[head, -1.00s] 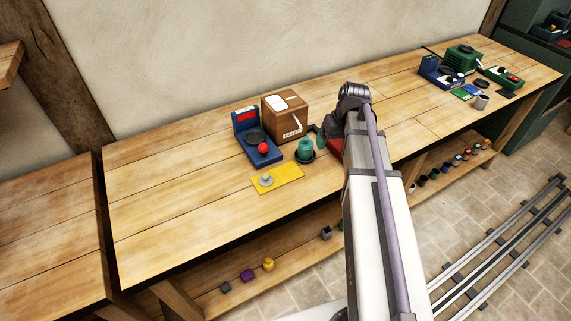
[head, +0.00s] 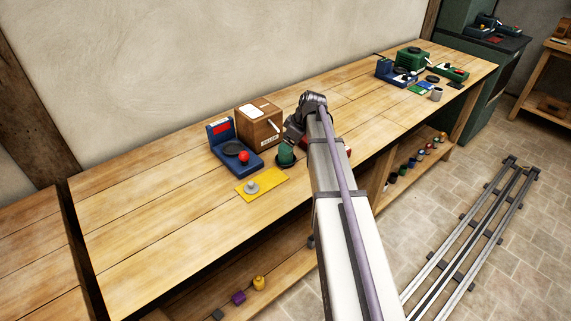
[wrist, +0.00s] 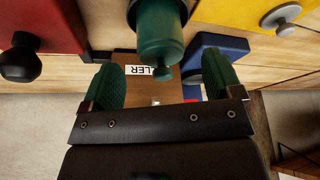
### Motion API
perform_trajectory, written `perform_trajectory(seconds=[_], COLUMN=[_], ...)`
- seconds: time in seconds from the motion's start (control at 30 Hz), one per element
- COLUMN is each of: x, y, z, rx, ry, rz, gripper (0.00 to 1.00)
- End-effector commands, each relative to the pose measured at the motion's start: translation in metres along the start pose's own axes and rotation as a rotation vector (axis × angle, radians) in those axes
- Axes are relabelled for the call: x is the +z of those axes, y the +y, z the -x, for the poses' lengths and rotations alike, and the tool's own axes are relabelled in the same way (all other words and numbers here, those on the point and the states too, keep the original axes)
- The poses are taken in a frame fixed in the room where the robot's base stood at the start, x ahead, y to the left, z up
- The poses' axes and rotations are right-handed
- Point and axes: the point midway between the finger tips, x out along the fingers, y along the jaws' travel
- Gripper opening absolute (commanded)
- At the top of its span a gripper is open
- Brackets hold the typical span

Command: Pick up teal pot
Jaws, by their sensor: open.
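The teal pot (head: 286,152) stands on the bench on a dark round base, in front of the brown box. In the wrist view, the pot (wrist: 161,32) is at the top centre, its lid knob pointing down the picture. My gripper (head: 291,139) is close beside the pot in the head view, and the arm hides part of that spot. In the wrist view my gripper's green fingers (wrist: 161,66) are spread apart, with the pot's lid end in line with the gap. Nothing is held; I cannot tell whether a finger touches the pot.
A red thing (wrist: 38,30) with a dark knob lies on the pot's other side. The bench's left part is clear.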

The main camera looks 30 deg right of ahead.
Motion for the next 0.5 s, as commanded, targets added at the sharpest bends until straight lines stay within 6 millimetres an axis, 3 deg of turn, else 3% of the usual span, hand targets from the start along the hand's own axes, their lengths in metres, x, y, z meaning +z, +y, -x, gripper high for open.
perform_trajectory(seconds=[0.13, 0.33, 0.5], x=[0.0, 0.0, -0.003], y=[0.0, 0.001, 0.001], z=[-0.01, -0.051, -0.05], rx=[0.0, 0.0, 0.0], ry=[0.0, 0.0, 0.0], rz=[0.0, 0.001, -0.001], gripper=[0.85, 0.85, 0.85])
